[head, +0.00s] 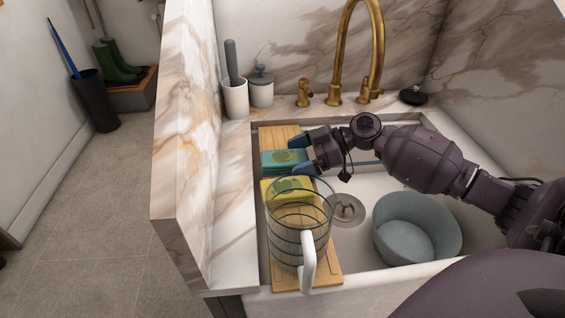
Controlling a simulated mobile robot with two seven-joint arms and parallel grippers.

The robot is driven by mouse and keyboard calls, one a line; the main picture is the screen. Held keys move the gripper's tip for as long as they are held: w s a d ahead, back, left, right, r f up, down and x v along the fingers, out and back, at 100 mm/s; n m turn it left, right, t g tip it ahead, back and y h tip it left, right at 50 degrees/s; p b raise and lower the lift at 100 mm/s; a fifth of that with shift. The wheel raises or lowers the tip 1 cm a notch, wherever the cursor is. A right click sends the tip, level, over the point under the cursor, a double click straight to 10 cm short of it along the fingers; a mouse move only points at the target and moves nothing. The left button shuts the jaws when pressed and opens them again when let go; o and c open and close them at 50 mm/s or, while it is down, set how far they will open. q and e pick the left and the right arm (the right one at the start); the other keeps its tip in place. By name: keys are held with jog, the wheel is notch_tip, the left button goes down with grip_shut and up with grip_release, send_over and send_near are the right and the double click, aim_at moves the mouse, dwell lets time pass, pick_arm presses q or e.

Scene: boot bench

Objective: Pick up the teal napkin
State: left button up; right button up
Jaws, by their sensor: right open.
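The teal napkin (270,160) lies folded on the wooden board (278,134) at the left side of the sink, with a green pattern on it. My right gripper (295,155) comes in from the right, its two blue-tipped fingers apart at the napkin's right part. Nothing is seen held between them. I cannot tell whether the fingers touch the napkin, and part of it is hidden behind them. My left gripper is not in view.
A yellow napkin (270,186) lies nearer, partly behind a clear glass jug (298,245) with a white handle. A grey-blue bowl (395,242) stands right of the drain (347,209). A brass faucet (340,60) rises behind. A marble wall (186,150) borders the left.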

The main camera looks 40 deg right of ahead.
jog(key=shift+w+a, duration=0.2)
jog(key=shift+a, duration=0.15)
